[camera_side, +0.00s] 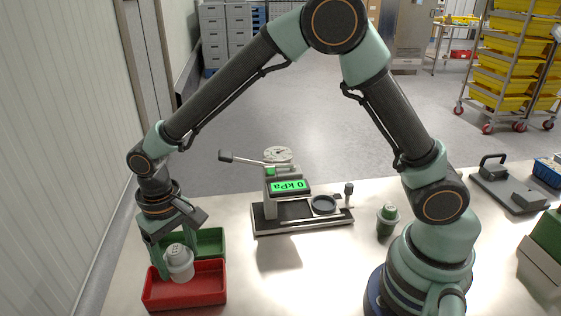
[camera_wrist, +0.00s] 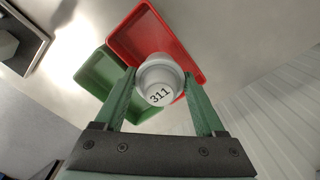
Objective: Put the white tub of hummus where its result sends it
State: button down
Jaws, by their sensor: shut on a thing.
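My gripper (camera_side: 172,262) is shut on the white tub (camera_side: 179,263), which stays upright. The tub also shows between the green fingers in the wrist view (camera_wrist: 159,80), with "311" on its lid. In the side view the tub is over or just inside the back part of the red tray (camera_side: 190,297); I cannot tell its exact height. The green tray (camera_side: 212,240) stands directly behind the red one.
A grey device with a handle (camera_side: 508,188) and a blue basket (camera_side: 548,171) are at the far right. The table between the trays and my base is clear.

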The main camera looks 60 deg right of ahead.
aim_at(182, 272)
jog(key=shift+f, duration=2.25)
jog(key=shift+f, duration=0.1)
jog(key=shift+c, duration=1.2)
grip_release()
